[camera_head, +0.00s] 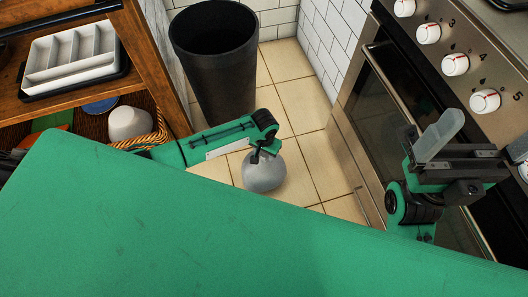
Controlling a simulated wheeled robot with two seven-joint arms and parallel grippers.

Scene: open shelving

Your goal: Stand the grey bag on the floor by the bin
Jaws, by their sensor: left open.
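The grey bag (263,174) is a small rounded grey shape seen against the tiled floor, in front of the bin. It looks upright, and I cannot tell for sure whether its base touches the tiles. The bin (214,75) is a tall dark open-topped cylinder against the white tiled wall. My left gripper (262,155) is at the top of the bag, pointing down. Its jaws are open, and its fingertips are small and partly hidden. My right gripper (440,135) is raised at the right, in front of the oven, with pale fingers and no object visible in it.
A wooden shelf unit (152,60) at the left holds a white cutlery tray (75,58) and a wicker basket (150,118) with several items. The oven (385,105) with its knobs stands at the right. Bare floor tiles (305,100) lie between bin and oven.

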